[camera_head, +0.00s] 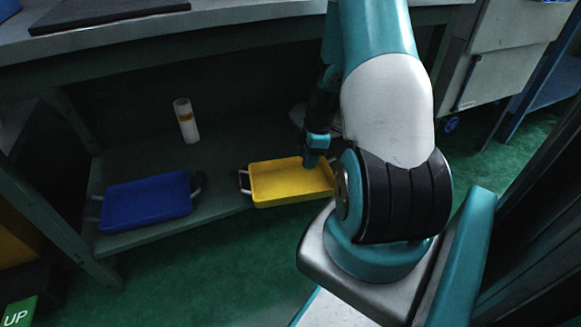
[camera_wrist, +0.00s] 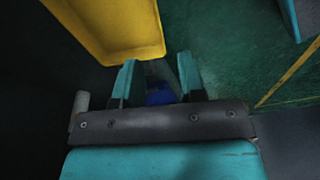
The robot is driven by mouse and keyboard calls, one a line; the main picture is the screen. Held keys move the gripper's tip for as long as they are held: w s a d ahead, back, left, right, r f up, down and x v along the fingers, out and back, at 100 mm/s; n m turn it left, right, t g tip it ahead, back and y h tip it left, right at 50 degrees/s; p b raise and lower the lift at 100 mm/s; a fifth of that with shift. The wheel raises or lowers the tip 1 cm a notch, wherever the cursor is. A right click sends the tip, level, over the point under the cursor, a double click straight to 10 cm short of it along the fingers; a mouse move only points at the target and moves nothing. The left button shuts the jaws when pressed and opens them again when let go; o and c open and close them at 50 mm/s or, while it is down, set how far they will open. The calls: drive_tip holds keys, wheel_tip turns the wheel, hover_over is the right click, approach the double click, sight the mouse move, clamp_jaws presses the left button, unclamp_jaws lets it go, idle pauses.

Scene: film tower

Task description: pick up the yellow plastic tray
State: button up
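The yellow plastic tray (camera_head: 285,183) lies on the low shelf, its left handle showing and its right end partly hidden by my arm. In the wrist view the yellow tray (camera_wrist: 115,25) fills the top left. My gripper (camera_head: 314,160) is at the tray's right end in the head view. In the wrist view my gripper (camera_wrist: 158,65) has its two teal fingers apart, tips close to the tray's rim. I cannot tell whether they touch it. No tray wall shows clearly between them.
A blue tray (camera_head: 147,203) lies left on the same shelf (camera_head: 222,193). A white cylinder (camera_head: 186,121) stands behind, between the trays. The worktop (camera_head: 230,22) hangs above the shelf. A grey wheeled cabinet (camera_head: 503,60) stands at the right. Green floor is open in front.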

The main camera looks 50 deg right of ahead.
drive_tip(key=s+d+t+y+p, duration=0.1)
drive_tip(key=s+d+p, duration=0.1)
drive_tip(key=s+d, duration=0.1)
drive_tip(key=shift+t, duration=0.3)
drive_tip(key=shift+w+b+x, duration=0.2)
drive_tip(key=shift+b+x, duration=4.35)
drive_tip(key=shift+x, duration=4.4)
drive_tip(key=shift+r, duration=0.2)
clamp_jaws()
